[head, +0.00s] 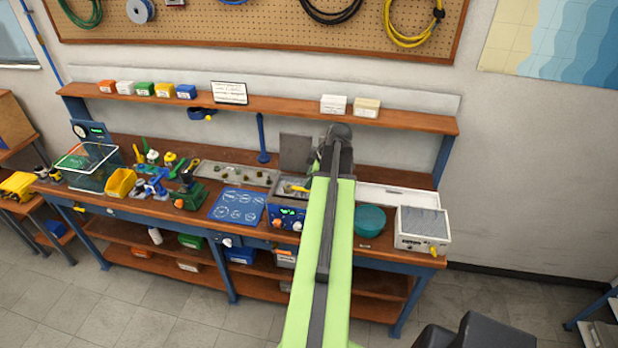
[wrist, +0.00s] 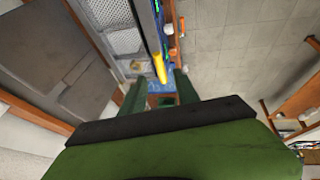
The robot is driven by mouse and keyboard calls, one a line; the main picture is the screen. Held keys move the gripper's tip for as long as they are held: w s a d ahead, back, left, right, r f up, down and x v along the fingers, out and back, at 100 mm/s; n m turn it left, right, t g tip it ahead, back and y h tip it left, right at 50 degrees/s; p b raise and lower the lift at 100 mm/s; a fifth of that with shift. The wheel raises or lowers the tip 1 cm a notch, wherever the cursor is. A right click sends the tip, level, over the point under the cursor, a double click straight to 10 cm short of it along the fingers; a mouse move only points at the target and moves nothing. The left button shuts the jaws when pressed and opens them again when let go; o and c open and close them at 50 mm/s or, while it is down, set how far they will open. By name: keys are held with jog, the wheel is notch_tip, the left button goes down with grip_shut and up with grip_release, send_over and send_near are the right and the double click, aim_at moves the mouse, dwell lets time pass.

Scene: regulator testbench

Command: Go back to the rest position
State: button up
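My green arm (head: 318,260) reaches from the bottom of the head view out over the workbench (head: 150,203). Its dark far end (head: 338,135) is above the back of the bench, just below the shelf; my gripper's fingers cannot be made out there. In the wrist view my gripper (wrist: 158,84) shows two green fingers standing apart, with nothing seen held between them. A yellow handle (wrist: 160,67) appears in the gap, seemingly on the bench beyond the fingertips; the head view shows a yellow handle (head: 299,188) left of the arm.
A shelf (head: 275,106) with small boxes runs along the back. Left of the arm are a blue mat (head: 237,206), a grey tray (head: 240,178) and several colourful tools. Right of it are a teal bowl (head: 369,221) and a white box (head: 422,230). Floor (head: 500,300) is open at right.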

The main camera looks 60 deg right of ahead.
jog(key=w+a+f+n+y+b, duration=0.1)
jog(key=w+a+f+n+b, duration=0.1)
jog(key=w+a+f+b, duration=0.35)
jog(key=w+a+f+n+b, duration=0.1)
jog(key=w+a+f+b, duration=0.1)
jog(key=w+a, duration=0.7)
jog(key=w+a+f+n+y+b, duration=0.1)
jog(key=w+a+f+n+b, duration=0.15)
jog(key=w+a, duration=0.45)
jog(key=w+a+f+n+g+b, duration=0.1)
jog(key=w+a+f+b, duration=0.15)
jog(key=a, duration=0.35)
jog(key=w+a+f+n+b, duration=0.1)
jog(key=w+a+f+b, duration=0.15)
jog(key=a, duration=0.35)
jog(key=s+a+f+g+b, duration=0.1)
jog(key=a+f+b, duration=0.3)
jog(key=a, duration=0.7)
jog(key=a+f+g+b, duration=0.1)
jog(key=a+f+b, duration=0.3)
jog(key=a, duration=0.7)
jog(key=s+a+f+m+g+h, duration=0.1)
jog(key=s+a+f+m+g, duration=0.1)
jog(key=s+m, duration=0.4)
jog(key=a+f+m, duration=0.1)
jog(key=m, duration=0.4)
jog(key=shift+a, duration=0.15)
